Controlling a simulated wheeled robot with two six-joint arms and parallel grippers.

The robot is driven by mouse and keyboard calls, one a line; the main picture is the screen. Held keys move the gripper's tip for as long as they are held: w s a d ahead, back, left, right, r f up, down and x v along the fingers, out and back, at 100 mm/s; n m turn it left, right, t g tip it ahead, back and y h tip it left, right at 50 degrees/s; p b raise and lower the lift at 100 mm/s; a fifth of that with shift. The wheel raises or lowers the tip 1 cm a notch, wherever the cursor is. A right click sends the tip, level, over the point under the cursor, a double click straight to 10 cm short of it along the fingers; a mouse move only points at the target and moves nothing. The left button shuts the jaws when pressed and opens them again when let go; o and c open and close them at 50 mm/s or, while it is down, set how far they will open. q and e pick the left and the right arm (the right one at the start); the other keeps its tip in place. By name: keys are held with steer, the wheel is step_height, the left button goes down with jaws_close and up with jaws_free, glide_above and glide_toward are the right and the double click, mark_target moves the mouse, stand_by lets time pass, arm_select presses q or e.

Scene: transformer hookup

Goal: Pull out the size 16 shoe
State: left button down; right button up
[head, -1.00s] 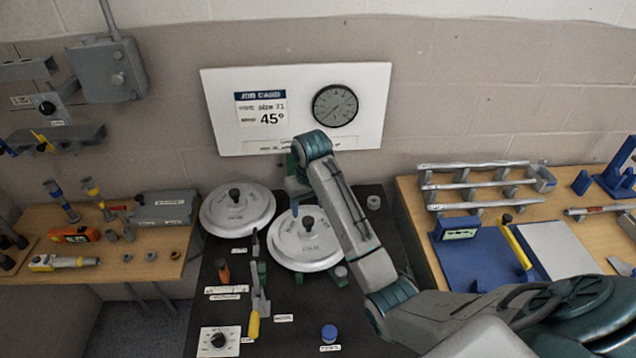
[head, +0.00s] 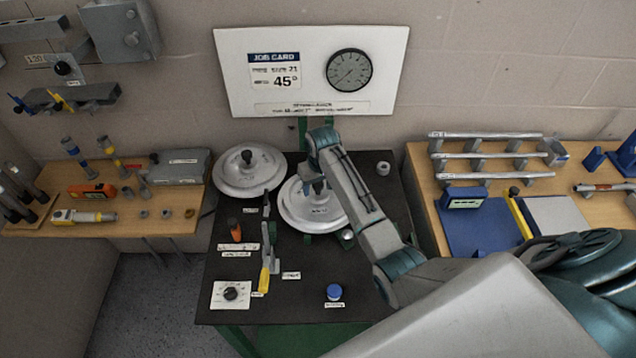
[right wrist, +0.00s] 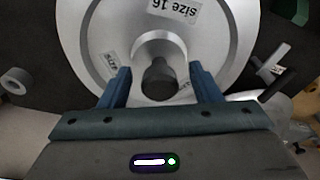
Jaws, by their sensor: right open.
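The size 16 shoe (right wrist: 205,40) is a round silver disc with a dark knob (right wrist: 159,82) on a raised hub. Its "size 16" label shows upside down in the right wrist view. In the head view this is the right-hand disc (head: 294,210) on the black bench, partly hidden by my right arm. My right gripper (right wrist: 160,84) is open, its two blue fingers on either side of the knob with gaps on both sides. In the head view the gripper (head: 318,186) is over the disc's knob. My left gripper is out of view.
A second silver disc (head: 238,181) with a dark knob stands close on the left. A yellow-handled lever (head: 265,278), a dial plate (head: 231,294) and a blue cap (head: 334,292) are at the bench's front. A job card board (head: 312,70) reads 45°.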

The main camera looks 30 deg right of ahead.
steer(key=shift+f, duration=0.15)
jaws_close()
steer(key=c, duration=0.6)
jaws_free()
steer(key=shift+w, duration=0.1)
steer(key=shift+c, duration=0.2)
jaws_close()
steer(key=shift+r, duration=1.8)
steer(key=shift+r, duration=2.5)
